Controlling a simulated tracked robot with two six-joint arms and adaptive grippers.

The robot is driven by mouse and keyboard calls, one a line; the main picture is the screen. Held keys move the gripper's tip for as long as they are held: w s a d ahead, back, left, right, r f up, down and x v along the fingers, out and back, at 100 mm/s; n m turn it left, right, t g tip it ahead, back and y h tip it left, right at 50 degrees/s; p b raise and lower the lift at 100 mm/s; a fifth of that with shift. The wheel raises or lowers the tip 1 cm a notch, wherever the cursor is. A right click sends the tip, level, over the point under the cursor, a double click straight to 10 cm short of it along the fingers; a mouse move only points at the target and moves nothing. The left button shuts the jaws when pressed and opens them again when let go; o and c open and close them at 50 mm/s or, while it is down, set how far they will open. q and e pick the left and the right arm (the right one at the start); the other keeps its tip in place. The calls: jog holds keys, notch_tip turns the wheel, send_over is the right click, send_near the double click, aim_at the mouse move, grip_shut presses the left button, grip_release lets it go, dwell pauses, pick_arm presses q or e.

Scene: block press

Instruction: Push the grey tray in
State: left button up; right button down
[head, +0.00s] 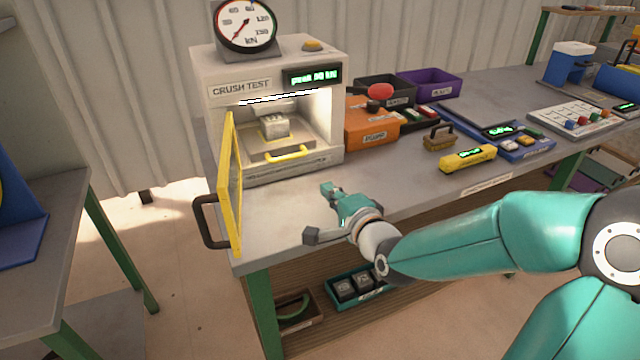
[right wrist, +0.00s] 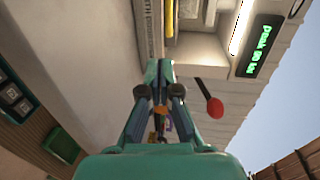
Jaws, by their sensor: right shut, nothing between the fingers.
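I cannot tell exactly how far the tray sticks out. The machine's yellow-framed door (head: 232,190) is swung open to the left. My right gripper (head: 327,188) is shut and empty above the bench, in front of the machine and right of the handle, apart from it. In the right wrist view its fingertips (right wrist: 159,66) meet, and the yellow handle (right wrist: 169,18) shows beyond. My left gripper is not in view.
An orange box (head: 368,128) with a red knob (head: 380,91) stands right of the machine. A yellow meter (head: 467,158) and a brown handled weight (head: 439,138) lie farther right. The bench top (head: 275,205) before the machine is clear between door and gripper.

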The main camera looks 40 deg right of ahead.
jog(key=shift+g, duration=0.3)
jog(key=x, duration=0.4)
jog(key=r+p+x, duration=0.1)
jog(key=x, duration=0.4)
jog(key=d+r+x, duration=0.1)
jog(key=x, duration=0.3)
jog(key=shift+w+r, duration=0.1)
jog(key=shift+w, duration=0.25)
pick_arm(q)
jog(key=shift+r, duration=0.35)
pick_arm(e)
jog(key=shift+d, duration=0.1)
